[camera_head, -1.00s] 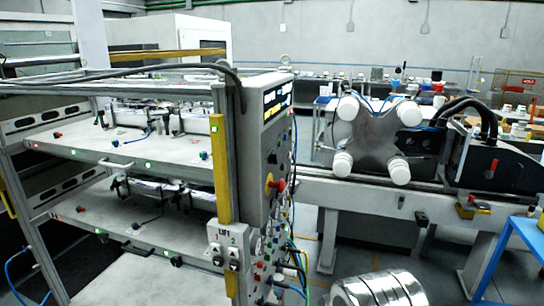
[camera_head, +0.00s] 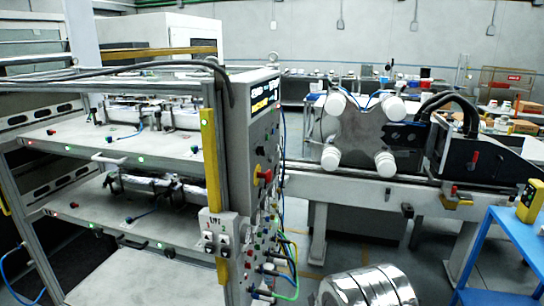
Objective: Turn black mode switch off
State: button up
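The grey control panel (camera_head: 238,125) stands on the near right end of the rack, seen at a steep angle. It carries a small lit display (camera_head: 262,97) at the top and a red rotary handle on a yellow plate (camera_head: 262,175). Several small dark knobs and buttons sit on its face, among them a dark knob (camera_head: 273,158) above the red handle. I cannot tell which one is the black mode switch, nor read its position. A lift box (camera_head: 220,238) with two dark switches hangs at the panel's lower left. My gripper is not in view.
The metal rack's shelf (camera_head: 80,215) extends left, with a yellow post (camera_head: 211,160) beside the panel. Coloured cables hang below the panel. Shiny rolls (camera_head: 365,290) stand on the floor at lower right. A blue table (camera_head: 510,250) holds a yellow device (camera_head: 529,203).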

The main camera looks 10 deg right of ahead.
aim_at(260, 150)
jog(key=k, duration=1.2)
jog(key=z, duration=0.3)
jog(key=i, duration=2.05)
jog(key=u, duration=0.5)
